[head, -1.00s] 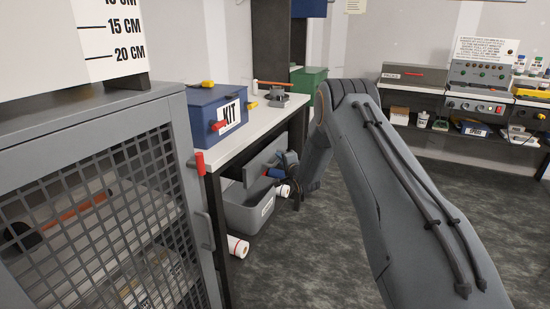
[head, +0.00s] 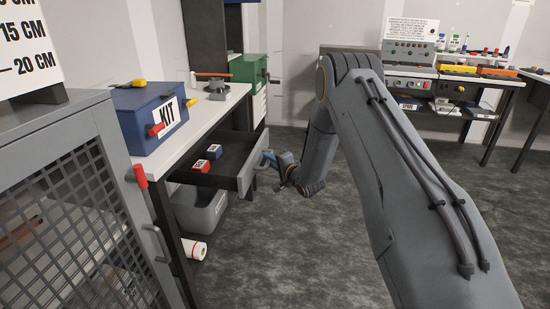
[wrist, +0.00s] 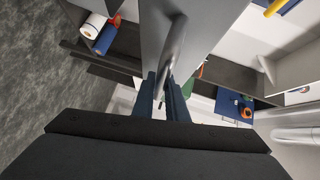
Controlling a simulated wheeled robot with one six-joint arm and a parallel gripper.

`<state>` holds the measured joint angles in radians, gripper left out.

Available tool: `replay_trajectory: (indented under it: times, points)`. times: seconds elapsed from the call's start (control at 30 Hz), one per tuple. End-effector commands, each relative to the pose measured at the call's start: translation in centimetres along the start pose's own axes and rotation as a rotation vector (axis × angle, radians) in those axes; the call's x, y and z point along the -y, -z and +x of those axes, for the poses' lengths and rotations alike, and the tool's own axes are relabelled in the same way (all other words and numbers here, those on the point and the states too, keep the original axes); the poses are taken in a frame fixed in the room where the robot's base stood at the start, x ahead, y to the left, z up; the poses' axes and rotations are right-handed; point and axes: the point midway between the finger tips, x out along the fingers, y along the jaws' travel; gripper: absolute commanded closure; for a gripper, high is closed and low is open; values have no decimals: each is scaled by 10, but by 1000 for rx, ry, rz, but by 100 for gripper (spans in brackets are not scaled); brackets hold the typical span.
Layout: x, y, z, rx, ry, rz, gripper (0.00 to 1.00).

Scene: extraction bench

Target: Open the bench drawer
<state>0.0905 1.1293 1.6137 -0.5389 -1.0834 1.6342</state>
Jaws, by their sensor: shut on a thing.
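The bench drawer (head: 247,170) stands pulled out from under the white bench top, with its dark inside showing in the head view. In the wrist view, the fingers (wrist: 165,92) close around the lower end of the metal handle (wrist: 174,45), against the grey drawer front (wrist: 203,28). The exact contact is partly hidden by the fingers.
A blue KIT box (head: 150,118) stands on the bench top (head: 195,122). A mesh cabinet (head: 70,205) with a red handle is at left. The floor (head: 270,250) before the drawer is clear.

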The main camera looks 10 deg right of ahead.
Motion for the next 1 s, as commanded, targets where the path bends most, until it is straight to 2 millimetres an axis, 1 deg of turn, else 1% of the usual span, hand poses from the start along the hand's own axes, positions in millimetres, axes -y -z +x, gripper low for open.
replay_trajectory:
  times: [0.07, 0.37, 0.4, 0.47, 0.5, 0.8, 0.87, 1.0]
  points:
    - [-1, -5, 0, 9, -2, -1, 100]
    - [-2, -4, -1, 9, -2, -1, 100]
    - [-2, -4, -1, 9, -2, -1, 81]
    - [-2, -4, -1, 7, -2, -1, 71]
    - [-1, -3, -1, 6, -2, -1, 69]
    - [-1, 1, -3, 2, -2, -1, 69]
    - [-1, 1, -8, 1, -2, -1, 69]
    - [-1, 0, -27, 2, -3, 0, 69]
